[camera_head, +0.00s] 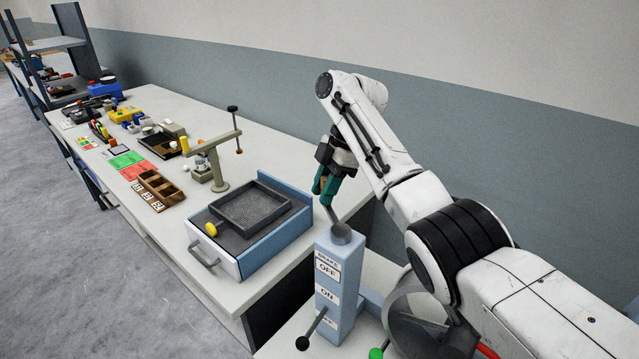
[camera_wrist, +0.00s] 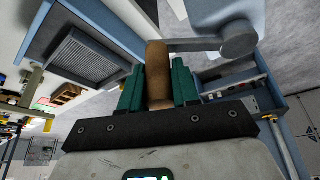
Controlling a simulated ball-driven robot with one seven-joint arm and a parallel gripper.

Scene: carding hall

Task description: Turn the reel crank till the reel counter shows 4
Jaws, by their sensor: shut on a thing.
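My gripper (camera_head: 327,184), with green fingers, is shut on the brown wooden handle of the reel crank. In the wrist view my gripper (camera_wrist: 157,75) has one finger on each side of the crank handle (camera_wrist: 156,50). The grey crank arm (camera_wrist: 195,45) runs from the handle to a round hub (camera_wrist: 238,39). In the head view the hub (camera_head: 341,233) tops a blue post (camera_head: 342,280) with OFF and ON labels. The crank arm slopes up and left from the hub to my gripper. I cannot make out the reel counter's number in either view.
A blue-sided box with a dark mesh tray (camera_head: 250,206) stands left on the bench. Several small items lie farther along the bench.

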